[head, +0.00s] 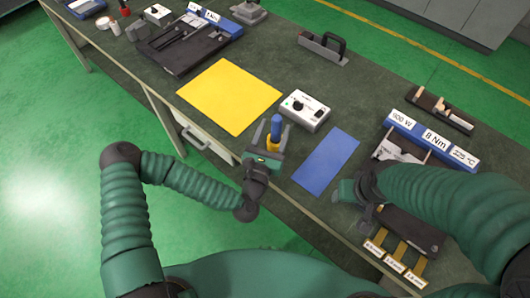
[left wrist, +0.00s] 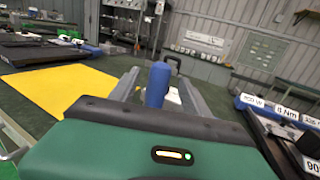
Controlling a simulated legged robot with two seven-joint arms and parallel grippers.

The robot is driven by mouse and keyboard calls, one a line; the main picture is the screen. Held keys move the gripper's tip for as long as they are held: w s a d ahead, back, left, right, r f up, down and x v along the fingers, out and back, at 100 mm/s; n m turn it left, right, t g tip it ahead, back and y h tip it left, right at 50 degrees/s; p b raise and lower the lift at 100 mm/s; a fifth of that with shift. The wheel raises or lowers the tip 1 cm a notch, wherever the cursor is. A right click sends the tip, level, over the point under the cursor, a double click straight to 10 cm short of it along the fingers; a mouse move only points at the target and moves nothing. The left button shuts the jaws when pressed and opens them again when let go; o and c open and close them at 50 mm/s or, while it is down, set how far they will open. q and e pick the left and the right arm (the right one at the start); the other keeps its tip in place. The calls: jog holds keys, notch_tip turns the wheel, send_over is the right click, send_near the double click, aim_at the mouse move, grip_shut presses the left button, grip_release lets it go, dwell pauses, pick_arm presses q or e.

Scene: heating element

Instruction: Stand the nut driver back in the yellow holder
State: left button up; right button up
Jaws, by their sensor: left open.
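The nut driver's blue handle (head: 276,126) stands upright near the table's front edge. The yellow holder (head: 272,146) shows at its base, partly hidden by my gripper; how deep the driver sits cannot be seen. My left gripper (head: 272,134) is open, with a finger on either side of the handle. In the left wrist view the blue handle (left wrist: 158,84) is upright between the two grey fingers, with the holder hidden. My right gripper (head: 347,191) is near the blue mat, partly hidden by its own arm; its fingers are unclear.
A white control box (head: 306,111) stands just behind and right of the holder. A yellow mat (head: 231,95) lies to the left, a blue mat (head: 325,162) to the right. A labelled blue rack (head: 431,139) is farther right. A dark tray (head: 183,42) is at the back left.

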pick_arm(q)
jog(key=v, duration=1.1)
jog(key=shift+s, duration=0.2)
jog(key=shift+a+f, duration=0.1)
